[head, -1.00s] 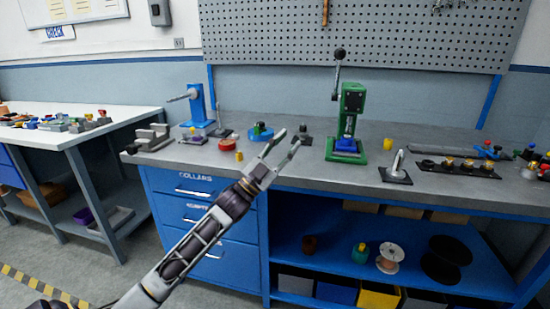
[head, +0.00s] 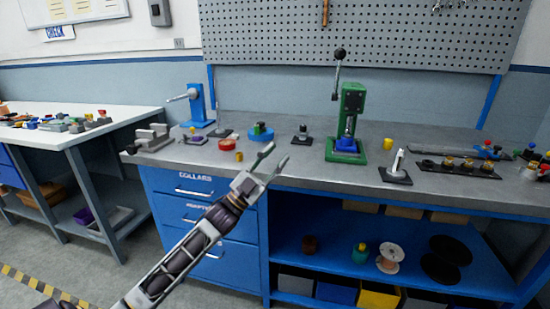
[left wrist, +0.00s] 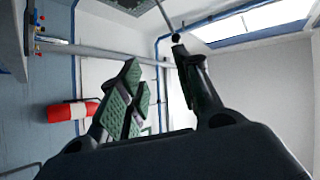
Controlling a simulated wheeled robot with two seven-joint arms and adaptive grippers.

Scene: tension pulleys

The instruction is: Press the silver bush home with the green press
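The green press (head: 353,108) stands on the grey bench, right of centre in the head view. Its lever (head: 337,75) points up and ends in a black knob (head: 340,53). A blue block (head: 347,144) sits at the press base under the ram. I cannot make out the silver bush for certain; it may be too small or hidden in the press. My left gripper (head: 276,156) is open and empty, in front of the bench edge, left of the press and apart from it. Its spread fingers also show in the left wrist view (left wrist: 158,78). My right gripper is not in view.
A blue press (head: 197,106) stands at the bench's left end. A small black piece (head: 302,135), a green-and-blue piece (head: 260,132) and yellow cups (head: 388,144) lie near the green press. A light pin on a dark base (head: 396,168) and a dark tray (head: 458,168) are to the right.

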